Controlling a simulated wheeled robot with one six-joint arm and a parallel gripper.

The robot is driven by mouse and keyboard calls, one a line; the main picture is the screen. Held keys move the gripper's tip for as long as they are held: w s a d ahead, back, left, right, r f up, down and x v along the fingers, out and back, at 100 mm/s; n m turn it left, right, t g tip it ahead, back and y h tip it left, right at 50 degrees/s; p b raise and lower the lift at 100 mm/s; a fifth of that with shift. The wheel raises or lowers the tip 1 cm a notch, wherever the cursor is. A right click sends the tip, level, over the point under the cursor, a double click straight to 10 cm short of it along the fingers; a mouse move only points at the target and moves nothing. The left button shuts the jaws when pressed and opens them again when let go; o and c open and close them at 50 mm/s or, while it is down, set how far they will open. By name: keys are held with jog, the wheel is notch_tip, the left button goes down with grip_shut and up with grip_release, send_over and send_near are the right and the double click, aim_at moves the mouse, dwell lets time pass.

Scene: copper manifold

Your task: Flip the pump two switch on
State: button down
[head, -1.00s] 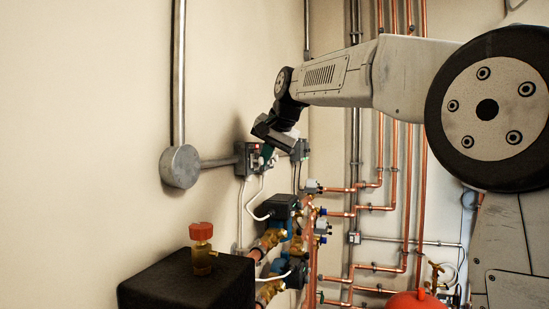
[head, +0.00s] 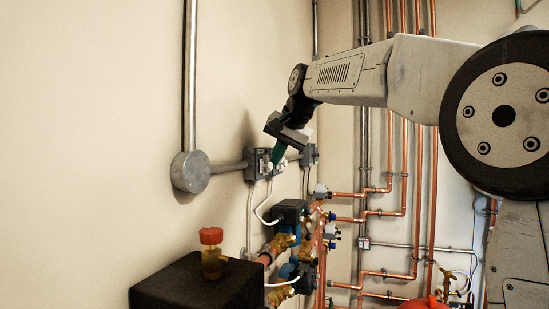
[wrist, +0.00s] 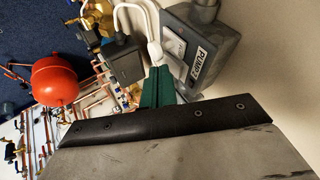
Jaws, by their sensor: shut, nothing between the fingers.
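A grey switch box (wrist: 213,42) with a white label reading "PUMP 2" fills the upper right of the wrist view. My gripper (wrist: 157,80) has dark green fingers, shut and empty, beside the front of this box. I cannot tell whether they touch it. In the head view, a grey switch box (head: 256,165) is on the left wall, and my gripper (head: 276,158) is at its right side, pointing down.
A second grey box (head: 309,154) is farther along the wall. Below are pumps with black housings (head: 290,210) and brass fittings, with white cables (head: 249,218). Copper pipes (head: 405,200) line the back wall. A red vessel (wrist: 55,80) shows in the wrist view. A black block with a red-capped valve (head: 211,237) is in the foreground.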

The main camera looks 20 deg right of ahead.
jog(key=d+v, duration=0.1)
jog(key=v, duration=1)
jog(key=shift+s+d, duration=0.4)
jog(key=shift+d, duration=0.1)
jog(key=shift+f, duration=0.1)
jog(key=shift+w+d+f+h, duration=0.15)
jog(key=shift+d+f+h, duration=0.05)
jog(key=shift+f, duration=0.35)
jog(key=shift+w+d+f+h, duration=0.1)
jog(key=shift+d+f+h, duration=0.1)
jog(key=shift+f, duration=0.35)
